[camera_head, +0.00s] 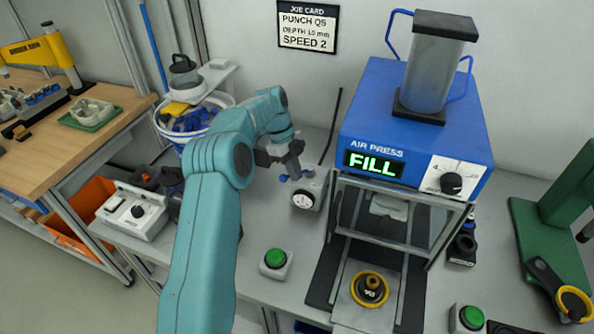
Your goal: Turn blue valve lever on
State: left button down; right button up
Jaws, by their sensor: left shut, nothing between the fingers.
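The blue valve lever (284,178) shows as small blue parts on top of a grey valve block with a round gauge (303,198), left of the press. My left gripper (294,172) is shut and empty, its dark fingers pointing down right at the lever. I cannot tell whether they touch it. The fingers hide part of the lever, so its exact angle is unclear. My right gripper is not in view.
The blue air press (390,110) reads FILL and has a clear cylinder (436,65) on top. A green button box (275,262) stands in front. A white bucket (226,101) stands behind my left arm, and a grey control box (132,213) is at left.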

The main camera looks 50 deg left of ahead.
pick_arm(q)
jog(key=shift+a+r, duration=0.15)
jog(key=shift+a, duration=0.2)
dwell(0.4)
jog(key=shift+a+r, duration=0.2)
jog(key=shift+r, duration=0.25)
jog(key=p+v, duration=0.6)
jog(key=v, duration=0.4)
jog(key=shift+d+r, duration=0.25)
jog(key=shift+r, duration=0.1)
jog(key=shift+s+a, duration=0.1)
jog(key=shift+a, duration=0.05)
